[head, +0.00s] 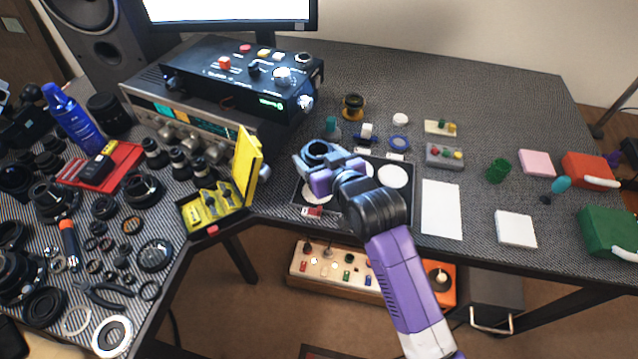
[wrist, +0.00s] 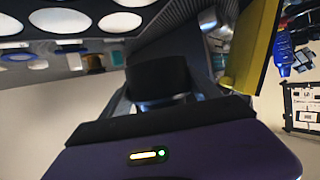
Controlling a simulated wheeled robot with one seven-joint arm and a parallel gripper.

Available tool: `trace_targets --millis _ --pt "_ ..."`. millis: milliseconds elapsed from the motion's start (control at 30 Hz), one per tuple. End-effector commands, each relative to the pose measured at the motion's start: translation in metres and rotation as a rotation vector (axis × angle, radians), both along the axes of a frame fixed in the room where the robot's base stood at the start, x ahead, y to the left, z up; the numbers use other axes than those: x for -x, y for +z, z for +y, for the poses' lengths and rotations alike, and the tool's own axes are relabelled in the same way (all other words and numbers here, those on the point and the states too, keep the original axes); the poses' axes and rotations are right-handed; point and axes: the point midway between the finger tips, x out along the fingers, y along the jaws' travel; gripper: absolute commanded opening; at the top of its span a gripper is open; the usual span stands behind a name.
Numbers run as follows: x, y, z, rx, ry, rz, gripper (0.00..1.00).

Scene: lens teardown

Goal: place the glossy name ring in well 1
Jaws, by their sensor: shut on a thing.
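A dark ring (head: 317,148), which I take to be the glossy name ring, is in my gripper (head: 314,160) above the back left part of a black tray with white round wells (head: 393,176). In the wrist view the ring shows as a dark, short cylinder (wrist: 158,76) between the jaws, with the wells (wrist: 68,20) at the top left. The ring is above the tray, apart from it as far as I can see. My gripper and forearm hide part of the tray, and I cannot read any well numbers.
An open yellow case (head: 215,205) with its lid upright stands just left of the tray. Black electronics boxes (head: 245,80) stand behind it. A white sheet (head: 441,208) lies to the right.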

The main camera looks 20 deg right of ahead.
Motion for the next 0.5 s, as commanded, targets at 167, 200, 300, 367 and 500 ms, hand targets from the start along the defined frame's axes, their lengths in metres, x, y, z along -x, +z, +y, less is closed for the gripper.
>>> trace_targets --millis 167,200,300,367,500 --pt "0.0 -0.04 0.0 0.0 0.0 0.002 0.32" --pt "0.001 -0.046 0.0 0.0 0.0 0.002 0.32" --pt "0.0 -0.054 0.0 0.0 0.0 0.0 0.32" --pt "0.0 -0.057 0.0 0.0 0.0 0.0 0.32" --pt "0.001 -0.074 0.0 0.0 0.0 0.003 0.32"
